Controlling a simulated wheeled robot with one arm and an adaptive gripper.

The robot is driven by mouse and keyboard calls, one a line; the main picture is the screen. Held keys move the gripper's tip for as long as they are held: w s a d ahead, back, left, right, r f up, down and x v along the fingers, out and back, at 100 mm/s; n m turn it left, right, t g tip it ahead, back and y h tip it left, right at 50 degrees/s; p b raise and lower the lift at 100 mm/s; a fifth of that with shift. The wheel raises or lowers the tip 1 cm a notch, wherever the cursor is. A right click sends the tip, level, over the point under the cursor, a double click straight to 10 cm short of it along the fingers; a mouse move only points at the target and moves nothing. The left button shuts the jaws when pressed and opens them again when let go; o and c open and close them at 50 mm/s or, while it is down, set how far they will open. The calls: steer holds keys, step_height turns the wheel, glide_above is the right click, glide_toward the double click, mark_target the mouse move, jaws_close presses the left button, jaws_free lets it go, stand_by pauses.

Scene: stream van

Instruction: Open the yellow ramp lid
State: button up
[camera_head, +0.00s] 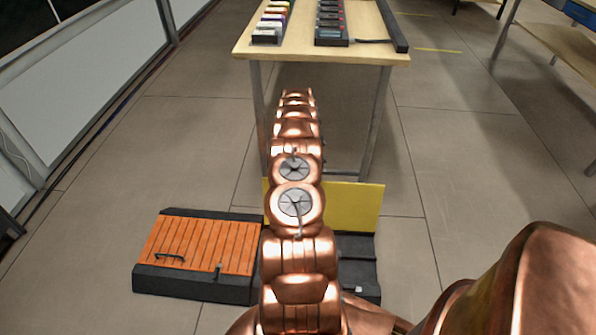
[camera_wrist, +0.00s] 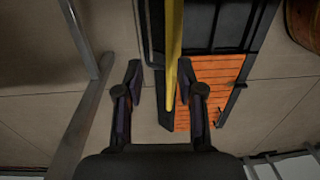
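The yellow ramp lid (camera_head: 352,205) stands nearly upright at the back of its dark base (camera_head: 358,262) in the head view, partly hidden by my copper arm. In the wrist view the lid (camera_wrist: 173,45) is seen edge-on as a narrow yellow strip. My gripper (camera_wrist: 160,78) is open, its two dark fingers apart. The strip shows between them, closer to the right finger; I cannot tell its depth relative to the fingertips. In the head view my gripper cannot be made out.
An orange slatted lid (camera_head: 205,245) with a black handle lies flat on the left, and also shows in the wrist view (camera_wrist: 204,80). A table (camera_head: 352,52) holding small boxes and dark devices stands behind the yellow lid. The floor left and right is clear.

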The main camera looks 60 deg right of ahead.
steer(key=shift+r, duration=1.25)
